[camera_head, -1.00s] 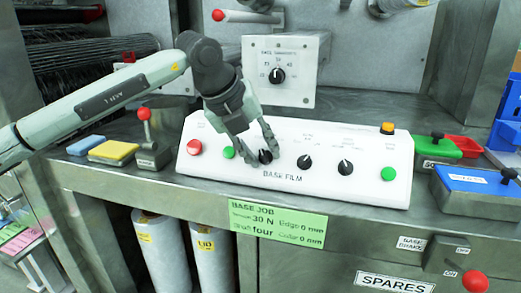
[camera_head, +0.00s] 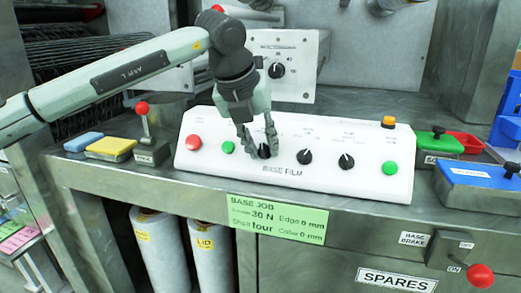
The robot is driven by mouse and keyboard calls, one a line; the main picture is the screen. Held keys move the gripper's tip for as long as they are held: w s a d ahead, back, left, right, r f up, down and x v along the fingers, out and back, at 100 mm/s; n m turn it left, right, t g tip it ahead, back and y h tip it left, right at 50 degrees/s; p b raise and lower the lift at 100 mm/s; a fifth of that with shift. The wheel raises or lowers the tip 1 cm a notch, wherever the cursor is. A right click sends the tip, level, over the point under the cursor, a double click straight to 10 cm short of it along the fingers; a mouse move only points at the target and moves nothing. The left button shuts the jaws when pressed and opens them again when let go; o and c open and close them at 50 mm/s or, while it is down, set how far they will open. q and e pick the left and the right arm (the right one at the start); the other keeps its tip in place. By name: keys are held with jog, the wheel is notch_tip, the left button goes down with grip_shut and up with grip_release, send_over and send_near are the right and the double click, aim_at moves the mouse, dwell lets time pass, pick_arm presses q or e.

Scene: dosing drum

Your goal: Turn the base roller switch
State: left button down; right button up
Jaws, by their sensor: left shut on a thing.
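The white BASE FILM panel (camera_head: 330,184) stands on the steel bench. It carries three black rotary knobs in a row. My left gripper (camera_head: 260,147) points down at the panel and is shut on the left black knob (camera_head: 264,151), which its fingers partly cover. The middle black knob (camera_head: 305,157) and the right black knob (camera_head: 346,161) are free. The small labels above the knobs are too blurred to read, so I cannot tell which is the base roller switch. My right gripper is not in view.
The panel also has a red button (camera_head: 194,142), green buttons (camera_head: 227,147) and an orange one (camera_head: 389,121). A red-knobbed lever (camera_head: 143,110) stands to the left. A box with one dial (camera_head: 277,70) stands behind. A green job card (camera_head: 278,219) hangs in front.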

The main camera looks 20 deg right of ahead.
pick_arm(q)
jog(key=m+y+b, duration=0.1)
jog(key=m, duration=0.1)
jog(key=m+t+y+b, duration=0.1)
jog(key=m+b, duration=0.1)
jog(key=m+t+y+b, duration=0.1)
jog(key=m, duration=0.1)
jog(key=shift+s+d, duration=0.2)
jog(key=shift+d, duration=0.1)
jog(key=shift+t, duration=0.3)
jog(key=shift+m+b, duration=0.4)
jog(key=shift+m, duration=0.1)
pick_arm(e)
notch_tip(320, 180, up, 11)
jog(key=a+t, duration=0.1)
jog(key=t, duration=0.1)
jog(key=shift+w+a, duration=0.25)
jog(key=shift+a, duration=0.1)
pick_arm(q)
jog(key=c, duration=1.6)
grip_release()
jog(key=v, duration=1.2)
jog(key=shift+s+d, duration=0.15)
jog(key=shift+d, duration=0.05)
